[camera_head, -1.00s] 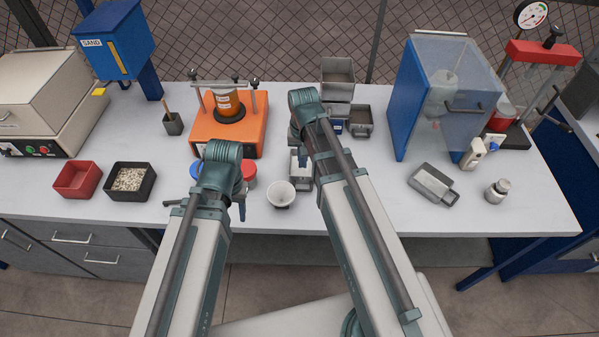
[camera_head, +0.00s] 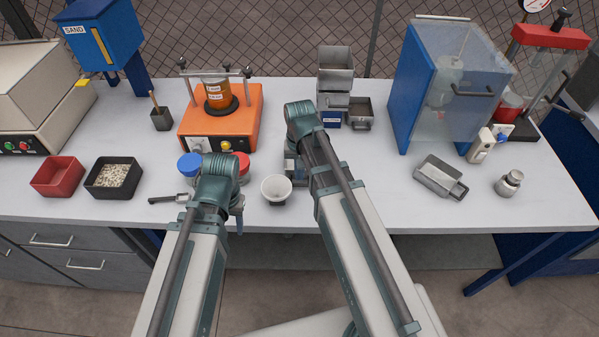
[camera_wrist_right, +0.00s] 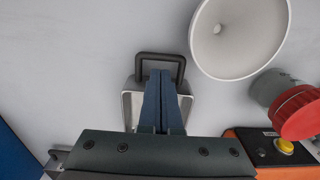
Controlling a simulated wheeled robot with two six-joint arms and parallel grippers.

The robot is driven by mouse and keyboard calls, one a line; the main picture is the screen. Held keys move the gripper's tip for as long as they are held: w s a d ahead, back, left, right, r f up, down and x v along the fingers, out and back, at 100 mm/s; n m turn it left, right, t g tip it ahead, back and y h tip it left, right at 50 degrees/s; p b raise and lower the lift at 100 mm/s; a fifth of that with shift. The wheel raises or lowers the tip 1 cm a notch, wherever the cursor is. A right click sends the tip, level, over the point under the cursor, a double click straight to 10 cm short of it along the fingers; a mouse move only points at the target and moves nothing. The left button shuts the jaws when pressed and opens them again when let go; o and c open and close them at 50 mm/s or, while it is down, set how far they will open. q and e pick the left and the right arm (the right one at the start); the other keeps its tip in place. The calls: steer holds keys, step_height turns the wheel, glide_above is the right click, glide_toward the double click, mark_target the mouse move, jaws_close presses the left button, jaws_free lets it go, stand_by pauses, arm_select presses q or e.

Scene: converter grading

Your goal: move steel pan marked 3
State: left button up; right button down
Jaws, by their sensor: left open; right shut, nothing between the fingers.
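In the right wrist view a small steel pan (camera_wrist_right: 185,103) with a dark loop handle lies on the bench under my right gripper (camera_wrist_right: 160,75). The blue fingers are shut together with nothing between them, over the pan and its handle; whether they touch it I cannot tell. In the head view my right gripper (camera_head: 293,170) is mostly hidden by its own arm, as is that pan. Another steel pan (camera_head: 437,177) lies at right, and a shallow one (camera_head: 359,112) at the back. No number is readable on any. My left gripper (camera_head: 239,210) is open, mostly hidden by its wrist.
A white funnel-like bowl (camera_head: 276,189) stands between my arms. Lidded jars (camera_head: 190,166) and an orange machine (camera_head: 222,120) lie behind the left one. Stacked steel hoppers (camera_head: 335,70) and a blue clear-fronted cabinet (camera_head: 440,90) stand behind.

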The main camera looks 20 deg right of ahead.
steer(key=shift+f, duration=0.4)
steer(key=w+d, duration=0.2)
steer(key=w, duration=0.6)
steer(key=w+d, duration=0.2)
steer(key=w, duration=0.6)
steer(key=w+d, duration=0.3)
steer(key=w, duration=0.5)
steer(key=shift+r, duration=0.15)
step_height(320, 180, up, 10)
steer(key=p, duration=0.9)
steer(key=shift+p, duration=0.4)
